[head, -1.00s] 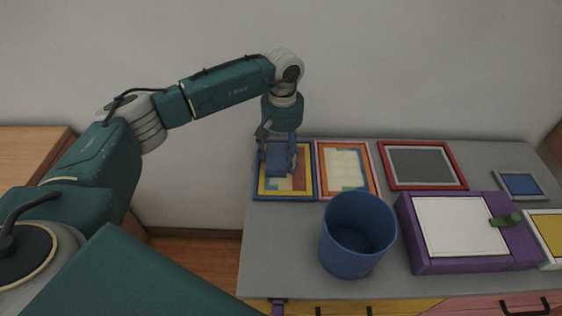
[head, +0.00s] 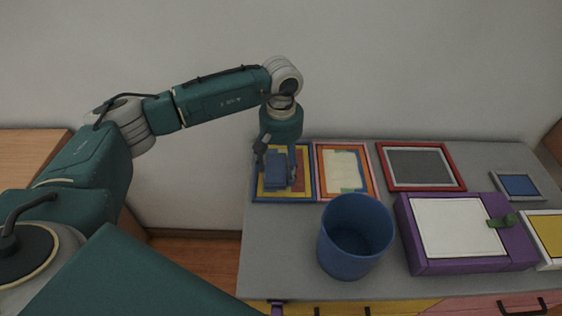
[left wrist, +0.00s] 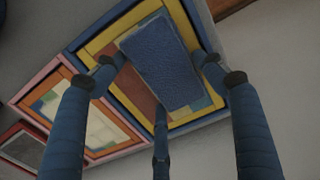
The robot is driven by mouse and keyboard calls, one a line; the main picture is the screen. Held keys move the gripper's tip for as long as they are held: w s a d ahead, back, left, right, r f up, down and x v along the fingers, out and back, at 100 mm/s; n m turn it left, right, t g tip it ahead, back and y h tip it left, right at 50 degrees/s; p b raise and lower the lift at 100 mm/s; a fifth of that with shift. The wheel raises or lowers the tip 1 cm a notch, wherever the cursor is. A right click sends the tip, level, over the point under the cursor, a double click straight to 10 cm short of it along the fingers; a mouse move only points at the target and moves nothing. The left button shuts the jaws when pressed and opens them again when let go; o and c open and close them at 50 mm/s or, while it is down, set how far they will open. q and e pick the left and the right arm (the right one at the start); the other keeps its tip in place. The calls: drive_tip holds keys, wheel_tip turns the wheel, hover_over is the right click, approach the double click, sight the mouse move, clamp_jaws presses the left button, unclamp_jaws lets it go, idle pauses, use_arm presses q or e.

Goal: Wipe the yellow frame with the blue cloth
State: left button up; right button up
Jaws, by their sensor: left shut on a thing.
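The yellow frame (head: 286,196) lies flat at the back left of the grey top, with a blue outer edge and a yellow inner border around a patchwork picture. It also shows in the left wrist view (left wrist: 116,35). My left gripper (head: 278,172) points down over it, shut on the blue cloth (head: 275,172). In the left wrist view the cloth (left wrist: 163,62) is a flat blue block between the fingers, covering part of the picture. I cannot tell whether it touches the frame. My right gripper is not in view.
An orange-pink frame (head: 345,172) lies right beside the yellow frame. A red frame (head: 421,166) and a small blue-centred frame (head: 519,186) lie farther right. A tall blue bin (head: 355,235) and a purple box (head: 462,235) stand in front. The grey top (head: 275,245) is clear at front left.

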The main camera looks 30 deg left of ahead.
sight(281, 154)
use_arm(q)
drive_tip(key=shift+w+a+f+b, duration=0.15)
drive_tip(key=shift+w+a+b, duration=0.25)
drive_tip(key=shift+w, duration=0.3)
drive_tip(key=shift+w+a+f+b, duration=0.1)
drive_tip(key=shift+w+a+b, duration=0.1)
drive_tip(key=shift+w+b, duration=0.4)
drive_tip(key=shift+w+a, duration=0.3)
drive_tip(key=shift+w, duration=0.25)
drive_tip(key=shift+s+d+r, duration=0.1)
drive_tip(key=shift+s+d, duration=0.25)
drive_tip(key=shift+s, duration=0.4)
drive_tip(key=shift+s+d+p, duration=0.2)
drive_tip(key=shift+s+d, duration=0.1)
drive_tip(key=shift+s, duration=0.3)
drive_tip(key=shift+s+d+p, duration=0.2)
drive_tip(key=shift+s+d, duration=0.1)
drive_tip(key=shift+s, duration=0.3)
drive_tip(key=shift+w, duration=0.1)
